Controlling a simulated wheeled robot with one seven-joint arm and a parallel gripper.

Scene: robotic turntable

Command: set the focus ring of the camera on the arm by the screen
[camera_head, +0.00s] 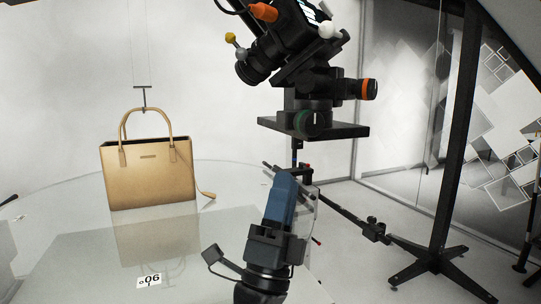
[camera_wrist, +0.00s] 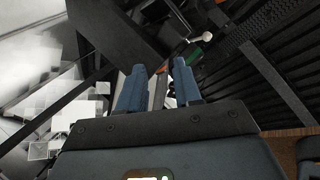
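The black camera (camera_head: 290,32) is tilted on its mount at the top of the head view. Its dark lens barrel (camera_head: 254,66) points down and left; I cannot tell its focus ring apart from the rest of the barrel. My gripper (camera_head: 284,178) has blue fingers pointing up, below the camera platform (camera_head: 342,131). In the wrist view its two fingers (camera_wrist: 160,68) stand apart with nothing held between them. The camera's lens is not clearly seen in the wrist view, where dark parts fill the space beyond the fingers.
An orange-ended knob (camera_head: 368,89) and a green-ringed knob (camera_head: 309,123) sit on the mount. A tan handbag (camera_head: 150,172) stands on the glossy round turntable (camera_head: 70,205) at left. A black stand (camera_head: 452,150) rises at right. Open space lies between bag and camera.

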